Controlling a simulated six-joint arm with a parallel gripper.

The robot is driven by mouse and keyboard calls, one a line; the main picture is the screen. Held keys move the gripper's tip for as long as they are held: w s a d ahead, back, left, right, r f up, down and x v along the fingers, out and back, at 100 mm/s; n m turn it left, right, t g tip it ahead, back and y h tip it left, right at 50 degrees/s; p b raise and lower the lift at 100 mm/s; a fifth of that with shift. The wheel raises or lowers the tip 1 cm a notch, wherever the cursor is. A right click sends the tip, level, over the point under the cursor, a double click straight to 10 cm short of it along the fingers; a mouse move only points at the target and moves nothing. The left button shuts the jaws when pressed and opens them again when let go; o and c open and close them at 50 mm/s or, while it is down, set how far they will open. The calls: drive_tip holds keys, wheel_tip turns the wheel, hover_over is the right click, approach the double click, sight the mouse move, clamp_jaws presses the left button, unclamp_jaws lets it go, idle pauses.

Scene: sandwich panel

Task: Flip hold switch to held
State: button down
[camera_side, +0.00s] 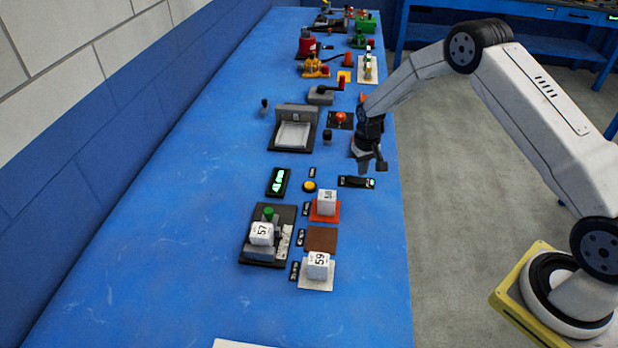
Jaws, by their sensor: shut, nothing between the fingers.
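A small dark plate with a bright green element (357,182) lies near the right edge of the blue table; it may be the hold switch, but its label and lever position are too small to read. My gripper (372,170) points down just above and behind this plate in the picture. The gripper is shut and empty. I cannot tell whether its fingertips touch anything.
A yellow button (309,187) and a green-lit display (278,182) lie to the left. White cubes sit on a dark fixture (250,250), an orange pad (336,216) and a white pad (316,284). A brown pad (321,239) is bare. The table's left side (170,230) is clear.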

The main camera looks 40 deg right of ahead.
sight(361, 181)
drive_tip(key=shift+r, duration=2.3)
drive_tip(key=s+a+r+n+t, duration=0.1)
drive_tip(key=s+a+r, duration=0.2)
drive_tip(key=s, duration=0.5)
drive_tip(key=s+a+r+n, duration=0.1)
drive_tip(key=s+a+r, duration=0.3)
drive_tip(key=s, duration=0.4)
drive_tip(key=s+a+r+n+t, duration=0.1)
drive_tip(key=s+a+r, duration=0.2)
drive_tip(key=s+r, duration=0.2)
drive_tip(key=s, duration=0.3)
drive_tip(key=shift+a+r+t, duration=0.25)
drive_tip(key=shift+r+t, duration=0.05)
drive_tip(key=shift+r, duration=0.1)
